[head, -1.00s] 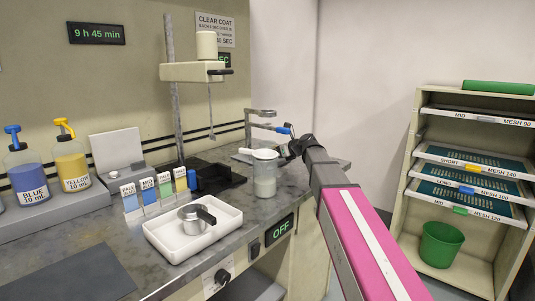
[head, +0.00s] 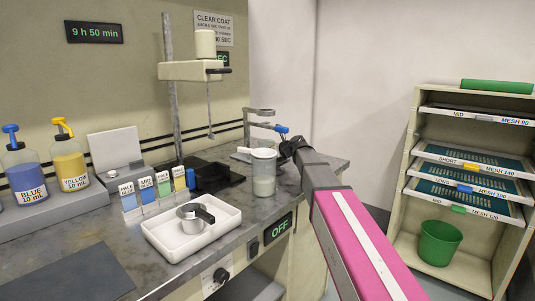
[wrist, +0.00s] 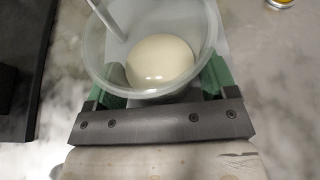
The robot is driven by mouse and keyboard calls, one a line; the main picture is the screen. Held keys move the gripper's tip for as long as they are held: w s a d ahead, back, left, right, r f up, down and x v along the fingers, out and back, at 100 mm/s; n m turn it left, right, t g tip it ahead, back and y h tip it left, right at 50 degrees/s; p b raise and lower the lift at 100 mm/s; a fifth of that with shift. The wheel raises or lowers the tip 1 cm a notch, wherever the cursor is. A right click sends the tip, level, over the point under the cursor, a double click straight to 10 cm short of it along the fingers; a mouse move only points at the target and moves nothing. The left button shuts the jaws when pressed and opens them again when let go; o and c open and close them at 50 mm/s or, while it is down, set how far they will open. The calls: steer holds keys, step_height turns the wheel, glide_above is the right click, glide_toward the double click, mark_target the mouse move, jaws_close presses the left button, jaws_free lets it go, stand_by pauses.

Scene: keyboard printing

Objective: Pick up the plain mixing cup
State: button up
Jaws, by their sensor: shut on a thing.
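The plain mixing cup (head: 264,176) is translucent with a pale filling and stands upright at the right end of the grey bench. In the wrist view the cup (wrist: 92,52) shows from above, with cream-coloured liquid and a thin stick inside. My gripper (wrist: 155,84) has one green finger on each side of the cup and is shut on it. In the head view my gripper (head: 287,150) reaches in from the right at rim height, with its fingers mostly hidden. I cannot tell whether the cup's base touches the bench.
A white tray (head: 164,240) with a small dark-handled metal pot (head: 190,222) lies left of the cup. A shelf rack (head: 408,150) stands at the right.

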mark_target(269, 146)
steer(key=shift+r, duration=0.1)
steer(key=shift+r, duration=0.55)
step_height(269, 146, up, 2)
steer(key=shift+r, duration=0.1)
steer(key=s+d, duration=0.3)
steer(key=d, duration=0.1)
steer(key=s+d, duration=0.4)
steer(key=d, duration=0.1)
steer(key=s+d, duration=0.4)
steer(key=d, duration=0.1)
steer(key=shift+d, duration=0.1)
